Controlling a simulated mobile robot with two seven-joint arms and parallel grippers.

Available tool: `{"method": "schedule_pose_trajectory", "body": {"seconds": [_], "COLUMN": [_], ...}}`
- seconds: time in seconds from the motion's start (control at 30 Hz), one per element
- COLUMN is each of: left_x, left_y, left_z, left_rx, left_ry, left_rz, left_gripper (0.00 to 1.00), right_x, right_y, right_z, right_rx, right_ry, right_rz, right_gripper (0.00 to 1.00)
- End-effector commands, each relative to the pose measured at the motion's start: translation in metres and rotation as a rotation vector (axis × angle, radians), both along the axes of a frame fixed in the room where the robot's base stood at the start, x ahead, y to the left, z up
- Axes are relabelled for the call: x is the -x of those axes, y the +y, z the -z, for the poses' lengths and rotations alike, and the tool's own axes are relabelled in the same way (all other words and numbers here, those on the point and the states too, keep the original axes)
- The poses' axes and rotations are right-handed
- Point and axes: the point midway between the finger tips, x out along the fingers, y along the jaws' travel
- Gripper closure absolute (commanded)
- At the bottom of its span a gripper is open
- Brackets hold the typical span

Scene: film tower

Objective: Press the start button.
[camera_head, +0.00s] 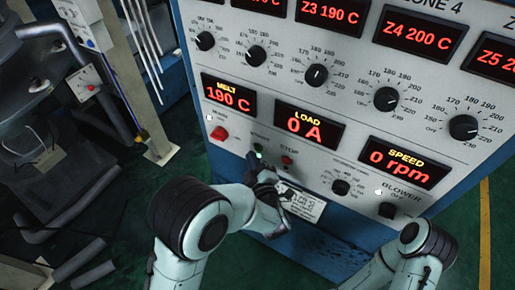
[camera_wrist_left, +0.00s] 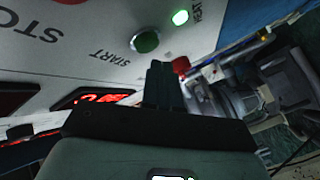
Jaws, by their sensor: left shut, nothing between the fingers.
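The start button is a round green button (camera_head: 258,154) low on the pale control panel (camera_head: 235,150). In the left wrist view the green button (camera_wrist_left: 147,41) sits beside the printed word START, just past my fingertips. My left gripper (camera_head: 253,162) is shut and empty, with its tips just below the button in the head view. In the left wrist view the closed dark fingers (camera_wrist_left: 160,68) appear a little apart from the button; the exact gap is hard to tell. My right gripper is out of view; only part of that arm shows at lower right.
A red stop button (camera_head: 287,160) is just right of the green one. A red switch (camera_head: 219,133) is to the left, and a lit lamp (camera_wrist_left: 181,17) is near HEAT. The load display (camera_head: 308,127) reads 0 A; the speed display (camera_head: 404,161) reads 0 rpm.

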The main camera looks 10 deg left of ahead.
Motion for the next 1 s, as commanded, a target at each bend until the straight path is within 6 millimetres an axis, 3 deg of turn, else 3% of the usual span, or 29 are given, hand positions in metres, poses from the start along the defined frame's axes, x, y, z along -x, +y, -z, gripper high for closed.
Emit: {"method": "schedule_pose_trajectory", "body": {"seconds": [1.0], "left_x": [-0.0081], "left_y": [-0.0031], "left_z": [0.0001], "left_rx": [0.0], "left_ry": [0.0], "left_rz": [0.0], "left_gripper": [1.0], "right_x": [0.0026], "right_y": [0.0], "right_z": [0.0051], "right_rx": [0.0], "right_ry": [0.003], "right_rz": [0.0], "right_gripper": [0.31]}}
